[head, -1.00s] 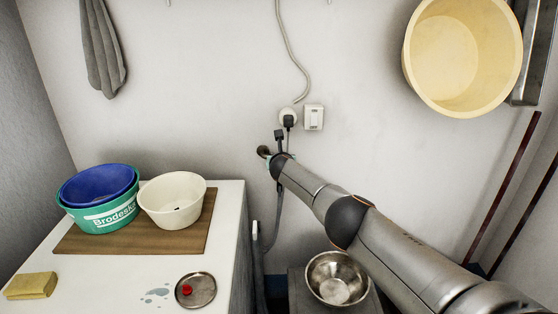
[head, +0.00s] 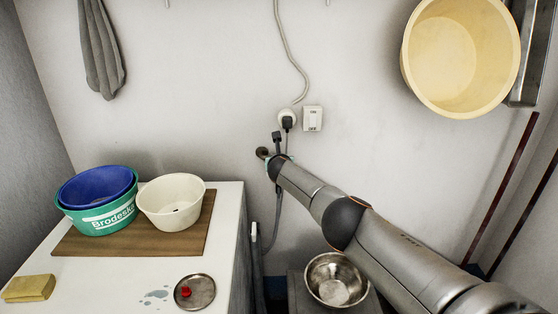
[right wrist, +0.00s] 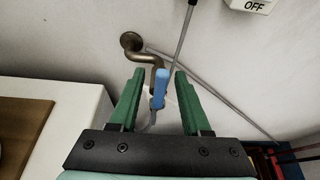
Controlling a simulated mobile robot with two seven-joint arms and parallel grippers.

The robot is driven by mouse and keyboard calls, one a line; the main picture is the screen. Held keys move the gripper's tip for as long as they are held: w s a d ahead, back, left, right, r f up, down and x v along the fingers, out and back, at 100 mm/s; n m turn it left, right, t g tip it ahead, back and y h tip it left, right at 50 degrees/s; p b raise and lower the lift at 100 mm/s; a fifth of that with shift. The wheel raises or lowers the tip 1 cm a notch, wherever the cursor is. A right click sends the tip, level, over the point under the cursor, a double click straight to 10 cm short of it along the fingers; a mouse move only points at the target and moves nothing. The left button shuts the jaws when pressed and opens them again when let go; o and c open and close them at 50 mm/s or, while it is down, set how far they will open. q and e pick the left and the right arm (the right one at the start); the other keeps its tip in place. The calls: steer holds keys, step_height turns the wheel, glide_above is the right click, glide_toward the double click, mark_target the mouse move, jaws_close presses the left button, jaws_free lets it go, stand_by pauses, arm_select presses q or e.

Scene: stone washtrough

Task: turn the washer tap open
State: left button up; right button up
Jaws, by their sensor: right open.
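The washer tap comes out of the wall as a brass pipe (right wrist: 133,43) with a bend, and carries a blue handle (right wrist: 160,82) in the right wrist view. My right gripper (right wrist: 160,73) is open, with its green fingers on either side of the blue handle. Gaps show between the handle and both fingers. In the head view the tap's wall end (head: 263,152) shows just left of my right wrist, which hides the handle and most of the gripper. My left gripper is in neither view.
A white washer top (head: 100,275) at left holds a wooden board (head: 150,240) with basins, a yellow sponge (head: 28,288) and a metal lid (head: 195,292). A steel bowl (head: 337,280) stands below my arm. A grey hose (head: 272,232) hangs near the tap.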

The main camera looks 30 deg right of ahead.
steer(key=shift+r, duration=0.1)
steer(key=shift+s+a+r+p, duration=0.1)
steer(key=shift+s+r+p, duration=0.15)
steer(key=shift+p, duration=0.45)
steer(key=p+v, duration=0.3)
steer(key=v, duration=0.8)
steer(key=shift+s+a, duration=0.25)
steer(key=shift+s, duration=0.15)
steer(key=shift+f, duration=0.1)
